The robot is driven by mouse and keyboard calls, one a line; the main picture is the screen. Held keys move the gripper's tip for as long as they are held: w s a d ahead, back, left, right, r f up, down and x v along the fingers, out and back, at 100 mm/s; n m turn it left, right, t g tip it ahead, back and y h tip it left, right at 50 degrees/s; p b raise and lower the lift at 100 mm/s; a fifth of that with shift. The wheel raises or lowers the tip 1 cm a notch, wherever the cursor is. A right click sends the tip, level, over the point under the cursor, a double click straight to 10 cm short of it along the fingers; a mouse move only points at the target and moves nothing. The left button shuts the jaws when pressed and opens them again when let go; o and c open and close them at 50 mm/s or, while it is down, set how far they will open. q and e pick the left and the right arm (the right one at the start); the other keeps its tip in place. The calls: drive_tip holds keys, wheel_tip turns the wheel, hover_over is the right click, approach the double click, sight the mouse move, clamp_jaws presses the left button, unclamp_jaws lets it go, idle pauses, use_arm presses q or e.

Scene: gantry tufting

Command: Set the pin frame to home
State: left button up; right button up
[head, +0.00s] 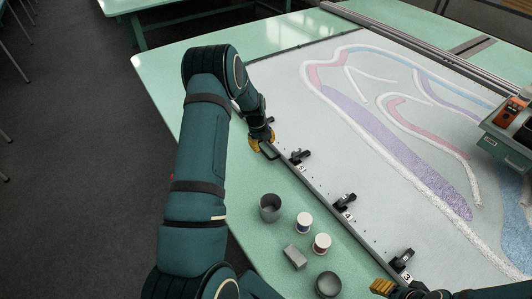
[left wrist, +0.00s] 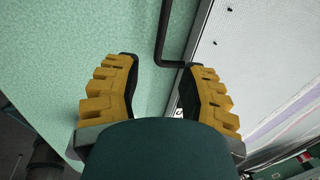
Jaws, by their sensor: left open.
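The pin frame (head: 318,188) is a long grey rail along the near edge of the pale cloth, which carries pink, purple and blue tufted curves. Black clamps (head: 344,203) with number tags sit along the rail. My left gripper (head: 262,143) is at the rail's far left part, beyond the clamps. In the left wrist view its yellow fingers (left wrist: 158,63) are spread apart. A dark bent rod (left wrist: 164,35) by the frame's edge reaches between the fingertips; I cannot tell whether they touch it. My right gripper (head: 383,287) shows only partly at the bottom edge.
Grey cups (head: 270,208), white spools (head: 304,223) and a grey block (head: 294,257) stand on the green table (head: 180,70) in front of the rail. A green machine head (head: 508,140) sits over the cloth at right. The table's left side is bare.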

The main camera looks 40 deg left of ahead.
sight(266, 155)
use_arm(q)
drive_tip(key=f, duration=0.3)
drive_tip(key=w+f, duration=0.1)
drive_tip(key=f, duration=0.2)
drive_tip(key=shift+w+d+f, duration=0.15)
drive_tip(key=shift+f, duration=0.2)
drive_tip(key=shift+c, duration=0.4)
clamp_jaws()
